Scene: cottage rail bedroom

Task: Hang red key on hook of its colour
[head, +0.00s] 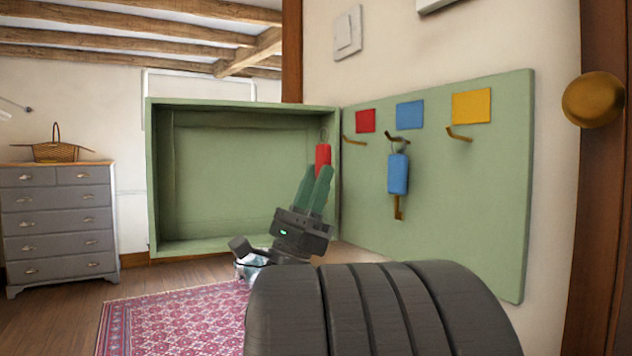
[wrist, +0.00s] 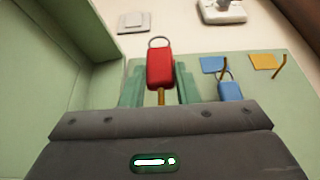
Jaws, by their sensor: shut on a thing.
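The red key (head: 323,155) is held upright in my gripper (head: 318,186), its ring at the top. In the wrist view the red key (wrist: 160,68) stands between the two green fingers, with its brass shaft going down behind the gripper body. The green board (head: 470,210) on the right wall carries a red patch (head: 365,121) with a brass hook (head: 354,141) below it. This hook is bare and lies to the right of the held key in the head view. Whether the key is nearer to me than the board is hard to tell.
A blue key (head: 398,174) hangs on the hook under the blue patch (head: 410,115). The hook (head: 459,134) under the yellow patch (head: 471,106) is empty. An open green cabinet (head: 153,180) stands left of the board. A brass doorknob (head: 593,100) is at the right.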

